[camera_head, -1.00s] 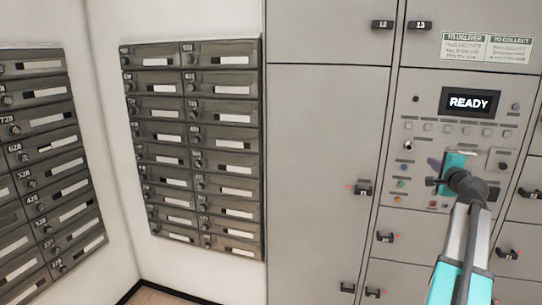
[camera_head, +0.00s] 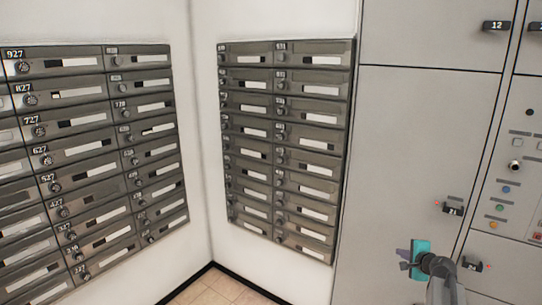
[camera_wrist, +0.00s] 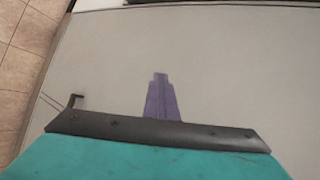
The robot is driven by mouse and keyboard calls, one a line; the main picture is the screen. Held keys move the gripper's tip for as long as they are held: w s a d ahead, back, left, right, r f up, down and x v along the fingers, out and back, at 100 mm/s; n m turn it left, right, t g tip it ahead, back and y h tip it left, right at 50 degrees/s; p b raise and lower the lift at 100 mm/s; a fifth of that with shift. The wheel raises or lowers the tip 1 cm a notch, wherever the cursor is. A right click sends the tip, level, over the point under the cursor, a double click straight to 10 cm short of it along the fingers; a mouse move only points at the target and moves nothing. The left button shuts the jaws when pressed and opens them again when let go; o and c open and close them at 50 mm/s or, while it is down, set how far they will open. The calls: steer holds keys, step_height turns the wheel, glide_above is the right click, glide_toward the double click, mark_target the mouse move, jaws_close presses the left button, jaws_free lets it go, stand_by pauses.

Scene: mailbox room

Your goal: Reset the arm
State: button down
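My gripper (camera_head: 402,254) is at the lower right of the head view, in front of the grey locker front. It has a teal body and small purple fingers. In the wrist view the purple fingers (camera_wrist: 161,98) stand together at the middle of a dark bar, with no gap and nothing seen between them. A plain grey surface lies beyond them. My arm runs down out of the bottom of the head view.
Grey lockers (camera_head: 415,130) with dark handles fill the right side. A control panel (camera_head: 515,170) with coloured buttons is cut off at the right edge. Numbered mailboxes (camera_head: 90,155) and another mailbox bank (camera_head: 283,145) line the walls. Tiled floor (camera_head: 225,290) shows in the corner.

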steer(key=s+a+f+n+g+y, duration=0.1)
steer(key=s+a+f+n+g, duration=0.2)
steer(key=s+a+f, duration=0.55)
steer(key=s+a+f+n+g+y, duration=0.2)
steer(key=s+a+f+n+g, duration=0.1)
steer(key=a+f, duration=1.05)
steer(key=s+a+f+n+g+y, duration=0.1)
steer(key=s+a+f+n+g, duration=0.1)
steer(key=s+a+f, duration=0.7)
steer(key=s+a+f+n+g+h, duration=0.1)
steer(key=s+a+f+n+g, duration=0.3)
steer(key=s, duration=0.5)
steer(key=s+a+f+n+g, duration=0.2)
steer(key=s+a+f, duration=0.3)
steer(key=s+f, duration=0.25)
steer(key=s+d+r+n+g+h, duration=0.1)
steer(key=s+d+n+g, duration=0.1)
steer(key=s, duration=0.4)
steer(key=s+d+r+n+g+h, duration=0.1)
steer(key=s+d+n, duration=0.2)
steer(key=s, duration=0.4)
steer(key=shift+n+g+h, duration=0.4)
steer(key=c, duration=2.5)
jaws_free()
